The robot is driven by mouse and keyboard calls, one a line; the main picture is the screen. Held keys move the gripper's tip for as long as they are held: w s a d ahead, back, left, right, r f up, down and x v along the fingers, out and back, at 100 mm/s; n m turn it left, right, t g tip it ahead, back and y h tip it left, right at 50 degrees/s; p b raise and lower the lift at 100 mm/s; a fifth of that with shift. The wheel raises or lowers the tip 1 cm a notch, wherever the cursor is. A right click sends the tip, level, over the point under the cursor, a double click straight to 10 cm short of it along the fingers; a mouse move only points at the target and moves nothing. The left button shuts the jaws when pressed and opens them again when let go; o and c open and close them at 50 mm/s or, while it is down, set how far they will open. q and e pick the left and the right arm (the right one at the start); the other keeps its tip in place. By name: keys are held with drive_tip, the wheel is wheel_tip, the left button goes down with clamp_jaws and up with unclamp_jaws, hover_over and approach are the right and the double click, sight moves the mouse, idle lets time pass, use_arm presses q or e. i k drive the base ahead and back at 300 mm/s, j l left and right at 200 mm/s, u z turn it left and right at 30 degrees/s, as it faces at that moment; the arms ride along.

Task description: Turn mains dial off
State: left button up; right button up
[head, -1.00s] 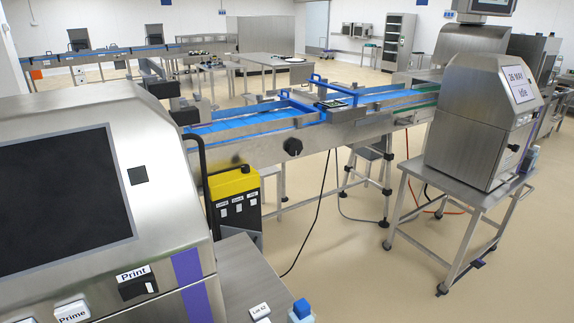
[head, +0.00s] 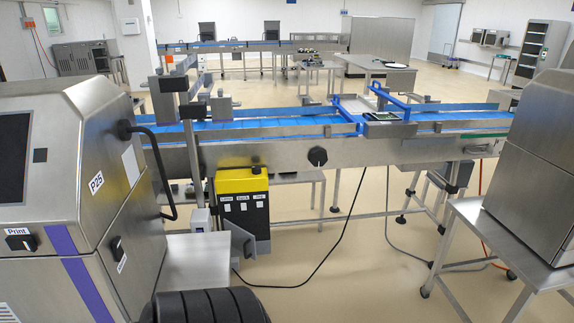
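No dial in view carries a readable "mains" label. A black rotary knob (head: 117,248) with a small white label sits on the side of the steel printer cabinet (head: 125,190) at the left. I cannot read its label or its setting. Another black knob (head: 318,156) is on the conveyor's front rail, with a lighter pointer mark. A black switch labelled Print (head: 20,240) is on the cabinet's front at the left edge. Neither of my grippers can be made out in the head view.
A yellow-topped black box (head: 242,182) stands under the blue-belted conveyor (head: 250,128). A steel table (head: 455,215) bears a steel machine (head: 535,190) at the right. Cables cross the open floor in the middle.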

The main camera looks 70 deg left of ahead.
sight(256, 170)
drive_tip(key=i+u, duration=0.7)
drive_tip(key=i+l+u, duration=0.15)
drive_tip(key=i+u, duration=0.2)
